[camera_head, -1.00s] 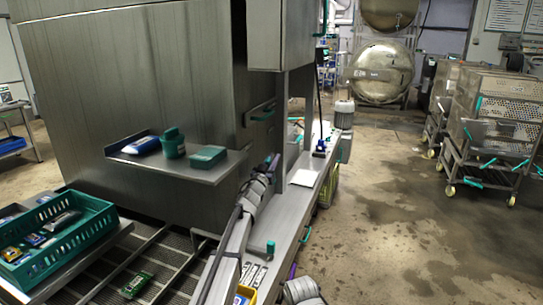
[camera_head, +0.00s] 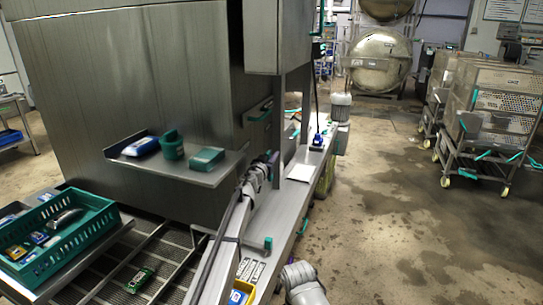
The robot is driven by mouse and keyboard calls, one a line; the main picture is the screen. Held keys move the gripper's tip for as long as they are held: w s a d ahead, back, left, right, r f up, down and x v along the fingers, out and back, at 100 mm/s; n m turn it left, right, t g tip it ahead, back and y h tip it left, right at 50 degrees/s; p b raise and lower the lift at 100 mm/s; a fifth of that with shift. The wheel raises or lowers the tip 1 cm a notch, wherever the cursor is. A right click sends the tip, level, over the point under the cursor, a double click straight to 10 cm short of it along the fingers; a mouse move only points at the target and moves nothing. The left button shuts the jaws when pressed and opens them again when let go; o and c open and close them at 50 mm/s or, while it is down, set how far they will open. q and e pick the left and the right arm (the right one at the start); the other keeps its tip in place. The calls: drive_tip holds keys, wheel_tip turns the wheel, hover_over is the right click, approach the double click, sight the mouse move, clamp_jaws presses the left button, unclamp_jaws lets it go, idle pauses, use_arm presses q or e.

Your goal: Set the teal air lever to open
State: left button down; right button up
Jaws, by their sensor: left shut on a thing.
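My left arm reaches up from the bottom of the head view, along the edge of the steel machine. Its gripper (camera_head: 267,162) is small and partly hidden by its own wrist, beside the machine's right corner. It is shut on a small teal part, which looks like the teal air lever (camera_head: 271,156). Only a bit of that lever shows, and I cannot tell its position. My right arm shows only as a pale link at the bottom edge; its gripper is out of view.
A steel shelf (camera_head: 216,176) with teal and blue items juts out left of the gripper. A green crate (camera_head: 84,236) stands at lower left. A narrow steel bench (camera_head: 285,205) runs along the right of my arm. The wet floor further right is open, up to wheeled carts (camera_head: 490,125).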

use_arm(q)
drive_tip(key=c, duration=0.8)
unclamp_jaws()
drive_tip(key=shift+o, duration=0.2)
drive_tip(key=v, duration=0.7)
drive_tip(key=shift+s, duration=0.35)
drive_tip(key=shift+a, duration=0.15)
